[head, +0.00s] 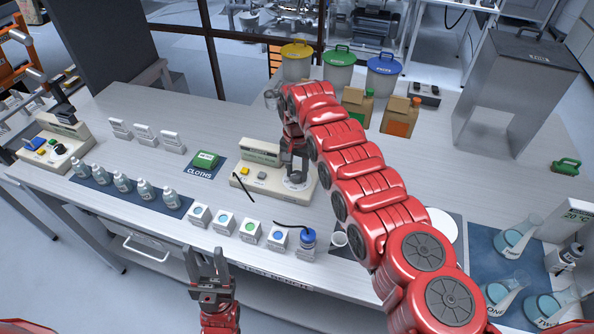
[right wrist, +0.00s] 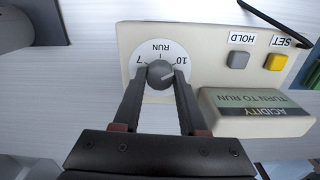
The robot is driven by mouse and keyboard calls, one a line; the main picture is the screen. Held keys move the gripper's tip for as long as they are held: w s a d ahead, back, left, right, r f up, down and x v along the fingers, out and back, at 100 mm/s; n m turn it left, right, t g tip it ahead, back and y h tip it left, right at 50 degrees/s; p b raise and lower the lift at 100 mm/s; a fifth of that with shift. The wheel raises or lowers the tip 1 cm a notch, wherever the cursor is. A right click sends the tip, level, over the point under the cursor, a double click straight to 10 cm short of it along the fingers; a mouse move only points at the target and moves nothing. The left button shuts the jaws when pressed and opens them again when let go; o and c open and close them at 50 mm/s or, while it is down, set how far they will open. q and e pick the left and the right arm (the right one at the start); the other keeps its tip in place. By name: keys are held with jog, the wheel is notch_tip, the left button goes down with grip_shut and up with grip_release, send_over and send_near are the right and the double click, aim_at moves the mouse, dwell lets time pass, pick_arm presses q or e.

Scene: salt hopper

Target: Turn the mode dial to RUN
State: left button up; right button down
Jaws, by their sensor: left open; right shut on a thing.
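The beige acidity meter (head: 262,170) stands on the bench in the middle of the head view. In the right wrist view, its round white dial plate (right wrist: 150,52) carries the marks 7, RUN and 10. The grey mode knob (right wrist: 161,75) sits at its centre, and its pale pointer line seems to slant toward the 10 side, not straight at RUN. The meter's display (right wrist: 255,112) reads ACIDITY, TURN TO RUN. My right gripper (head: 294,175) is shut on the knob, fingers on both sides. My left gripper (head: 208,264) is open and empty at the bench's front edge.
A yellow SET button (right wrist: 276,62) and grey HOLD button (right wrist: 239,60) sit beside the dial. Several small boxes and bottles line the front edge. A green cloth pack (head: 205,159) lies left.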

jog(key=shift+f+n+b, duration=0.2)
jog(key=shift+n+b, duration=0.4)
jog(key=shift+b, duration=0.3)
jog(key=n+b, duration=0.4)
jog(key=shift+f+b, duration=0.1)
jog(key=shift+b, duration=0.3)
jog(key=n+b, duration=0.1)
jog(key=n, duration=0.2)
jog(key=shift+b, duration=0.3)
jog(key=shift+r+n+b, duration=0.25)
jog(key=shift+n+b, duration=0.1)
jog(key=shift+n, duration=1.45)
jog(key=shift+c, duration=2.2)
grip_release()
